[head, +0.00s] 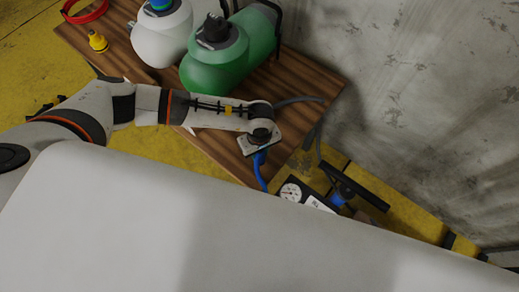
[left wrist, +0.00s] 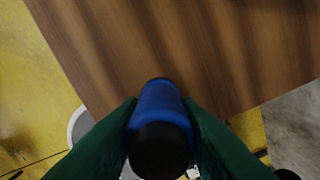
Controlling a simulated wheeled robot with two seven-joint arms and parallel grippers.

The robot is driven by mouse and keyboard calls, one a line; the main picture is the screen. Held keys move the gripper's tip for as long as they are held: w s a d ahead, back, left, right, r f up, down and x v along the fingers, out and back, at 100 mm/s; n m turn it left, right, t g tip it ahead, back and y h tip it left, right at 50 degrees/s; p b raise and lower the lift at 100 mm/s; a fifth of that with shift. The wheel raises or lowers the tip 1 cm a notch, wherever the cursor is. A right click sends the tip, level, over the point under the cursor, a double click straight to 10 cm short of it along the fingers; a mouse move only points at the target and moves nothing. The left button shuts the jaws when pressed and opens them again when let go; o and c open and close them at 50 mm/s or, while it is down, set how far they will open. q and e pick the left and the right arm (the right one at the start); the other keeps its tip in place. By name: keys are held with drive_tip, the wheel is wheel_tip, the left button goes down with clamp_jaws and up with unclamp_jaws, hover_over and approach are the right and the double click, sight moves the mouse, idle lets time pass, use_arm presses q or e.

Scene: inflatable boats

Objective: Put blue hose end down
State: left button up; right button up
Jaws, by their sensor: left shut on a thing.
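The blue hose end (left wrist: 162,103) is a blue cylinder with a black tip in the left wrist view. My left gripper (left wrist: 160,125) is shut on it, with dark green fingers on both sides. In the head view my left gripper (head: 259,149) is over the near right corner of the wooden table (head: 318,84). The blue hose (head: 260,172) hangs below the gripper there, past the table's edge. I cannot tell whether the hose end touches the table. My right gripper is not in view.
A green bottle (head: 215,66) and a white bottle (head: 162,40) stand on the table, with a yellow cap (head: 97,41) and red ring (head: 86,12). A pump with a gauge (head: 291,191) is below the corner. A wall (head: 420,90) bounds the right. Bare wood lies right of the green bottle.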

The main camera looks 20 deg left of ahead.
use_arm(q)
drive_tip(key=o, duration=1.1)
drive_tip(key=shift+c, duration=0.2)
wheel_tip(320, 180, up, 12)
drive_tip(key=shift+r+b, duration=0.1)
drive_tip(key=shift+b, duration=0.4)
